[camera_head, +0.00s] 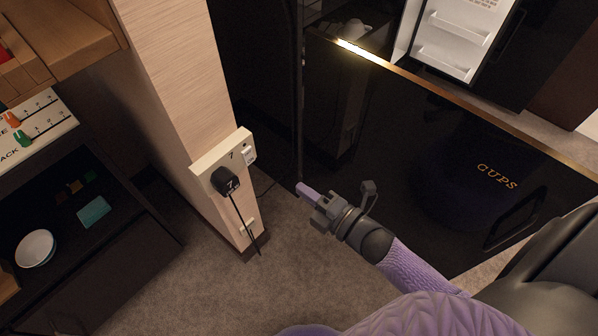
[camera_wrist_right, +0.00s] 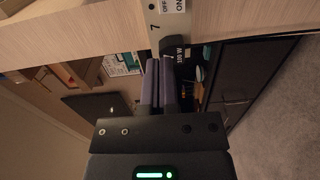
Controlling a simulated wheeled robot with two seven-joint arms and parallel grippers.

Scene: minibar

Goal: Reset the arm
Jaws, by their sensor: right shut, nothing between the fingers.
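My right arm reaches in from the lower right of the head view, and its gripper (camera_head: 303,190) is shut and empty. The gripper is in front of the black cabinet, to the right of a wall socket panel (camera_head: 207,167) and apart from it. My left gripper is not in view.
A black cabinet door marked CUPS (camera_head: 440,160) stands right of the gripper, with an open white-lined fridge (camera_head: 450,40) above. A wooden pillar (camera_head: 175,70) carries the panel. Dark shelves with a white bowl (camera_head: 35,248) are at left. Carpet (camera_head: 270,260) below is clear.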

